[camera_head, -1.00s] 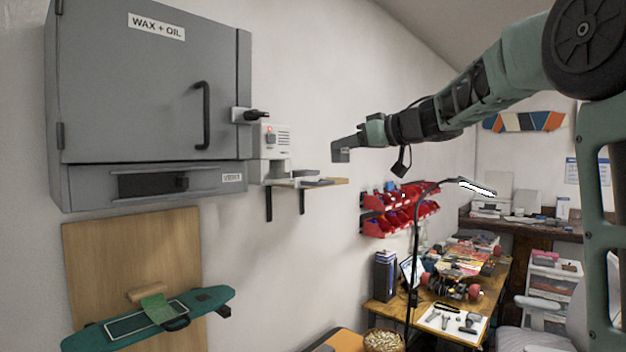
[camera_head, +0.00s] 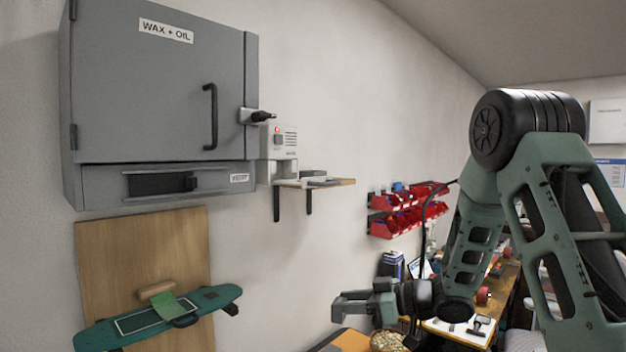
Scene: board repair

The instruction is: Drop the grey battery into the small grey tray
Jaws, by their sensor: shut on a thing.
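My gripper (camera_head: 342,309) is low in the middle of the picture, in front of the wall, below the small shelf and to its right. It is shut on a small grey block at its tip, taken to be the grey battery (camera_head: 339,311); it is small and hard to tell apart from the grey fingers. A flat grey thing (camera_head: 320,181) lies on the wooden shelf and may be the small grey tray, but it is too small to be sure. The gripper is well apart from it.
A grey cabinet (camera_head: 150,90) labelled WAX + OIL hangs at left, with a white device (camera_head: 284,142) beside it above the shelf (camera_head: 340,183). A teal skateboard deck (camera_head: 215,297) is mounted below. Red bins (camera_head: 405,222), a cluttered workbench and a basket (camera_head: 388,341) are near my arm.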

